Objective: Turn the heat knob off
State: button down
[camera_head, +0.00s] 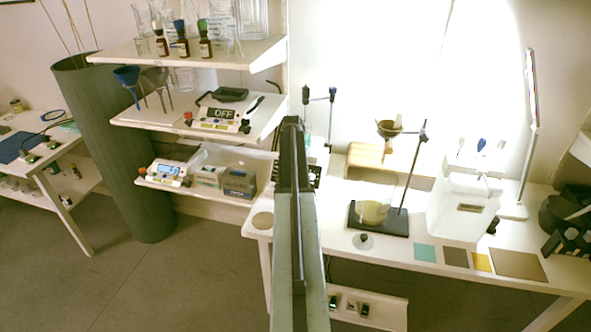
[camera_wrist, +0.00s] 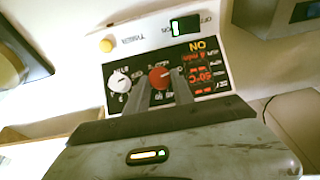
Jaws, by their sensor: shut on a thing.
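The red knob (camera_wrist: 159,77) is on the black front panel of a white device (camera_wrist: 140,40), which appears upside down in the wrist view. My gripper (camera_wrist: 162,80) has its two fingers on either side of this knob, closed on it. Next to the knob, the panel display (camera_wrist: 198,72) shows a yellow "ON" and a red reading that looks like 50 °C. A white knob (camera_wrist: 119,81) sits to the left of the red one. In the head view my arm hides the gripper and the knob.
A lit green switch (camera_wrist: 185,27) and a yellow button (camera_wrist: 106,45) are on the device. In the head view, a stand with a flask (camera_head: 373,212) is on the white table right of my arm. A shelf device marked "OFF" (camera_head: 222,114) stands to the left.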

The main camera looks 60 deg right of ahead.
jog(key=shift+s, duration=0.1)
dwell(0.3)
jog(key=c, duration=1.1)
grip_release()
jog(key=p+v, duration=0.7)
jog(key=shift+a+r+p, duration=0.1)
jog(key=shift+r+p, duration=0.25)
